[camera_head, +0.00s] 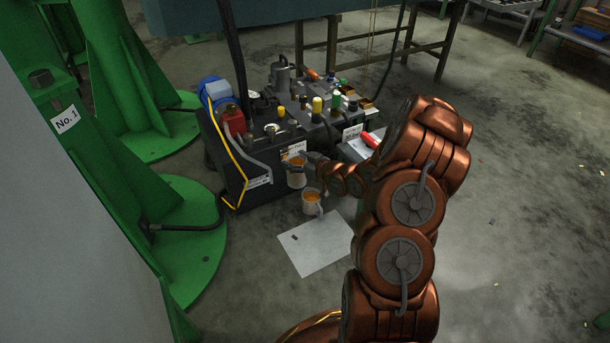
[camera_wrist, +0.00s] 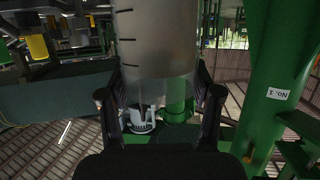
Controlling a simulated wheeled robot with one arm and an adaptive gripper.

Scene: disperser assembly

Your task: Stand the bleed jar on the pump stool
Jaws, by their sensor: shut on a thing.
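A clear jar with dark graduation marks (camera_wrist: 157,50) sits between the two fingers of my gripper (camera_wrist: 160,93) in the wrist view. I take this as the bleed jar. I cannot tell which thing is the pump stool.
A white sheet (camera_head: 316,243) lies on the floor before the unit, with a small dark item on it. A grey box with a red-handled thing (camera_head: 362,149) stands right of the unit. Green columns (camera_head: 180,230) stand left. Floor at right is open.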

